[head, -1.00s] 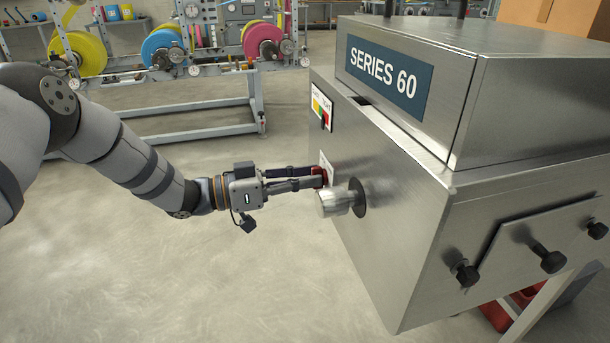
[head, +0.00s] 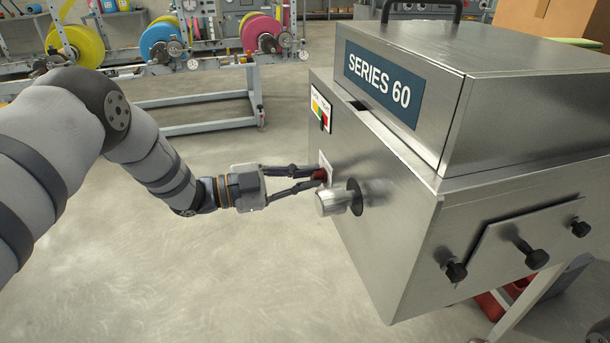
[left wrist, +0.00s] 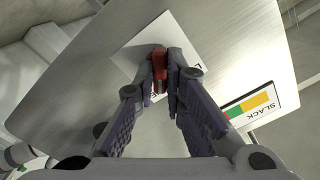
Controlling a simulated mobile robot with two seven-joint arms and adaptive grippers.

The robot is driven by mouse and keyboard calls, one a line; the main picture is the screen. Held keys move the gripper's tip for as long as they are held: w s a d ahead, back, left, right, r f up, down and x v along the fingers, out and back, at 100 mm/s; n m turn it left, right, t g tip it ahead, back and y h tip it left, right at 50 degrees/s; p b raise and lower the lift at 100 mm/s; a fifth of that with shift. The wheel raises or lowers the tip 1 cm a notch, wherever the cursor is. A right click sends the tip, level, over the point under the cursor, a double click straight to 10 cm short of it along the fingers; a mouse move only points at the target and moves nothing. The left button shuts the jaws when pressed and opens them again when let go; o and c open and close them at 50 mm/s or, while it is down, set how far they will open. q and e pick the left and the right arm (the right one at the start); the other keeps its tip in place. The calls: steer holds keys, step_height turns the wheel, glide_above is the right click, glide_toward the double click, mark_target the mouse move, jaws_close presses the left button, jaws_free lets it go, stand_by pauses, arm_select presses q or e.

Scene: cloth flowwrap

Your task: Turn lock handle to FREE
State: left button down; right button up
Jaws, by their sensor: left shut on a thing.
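The red lock handle (head: 319,174) sits on a white label plate (head: 327,167) on the side of the steel SERIES 60 machine (head: 385,220). My left gripper (head: 316,177) is shut on the handle. In the left wrist view, the red handle (left wrist: 159,72) lies between the two fingertips in front of the white plate (left wrist: 150,42). The fingers hide most of the handle and of the plate's lettering, so I cannot read its setting. My right gripper is not in view.
A metal knob (head: 338,200) on a dark disc sticks out just right of and below the handle. A coloured gauge label (head: 321,108) is above. Black screw knobs (head: 530,253) stand on the right face. A rack with coloured spools (head: 160,38) is behind; the floor at left is clear.

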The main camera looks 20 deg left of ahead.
arm_select(q)
steer(key=shift+m, duration=0.9)
steer(key=c, duration=1.7)
jaws_free()
steer(key=shift+o, duration=0.2)
steer(key=v, duration=1.2)
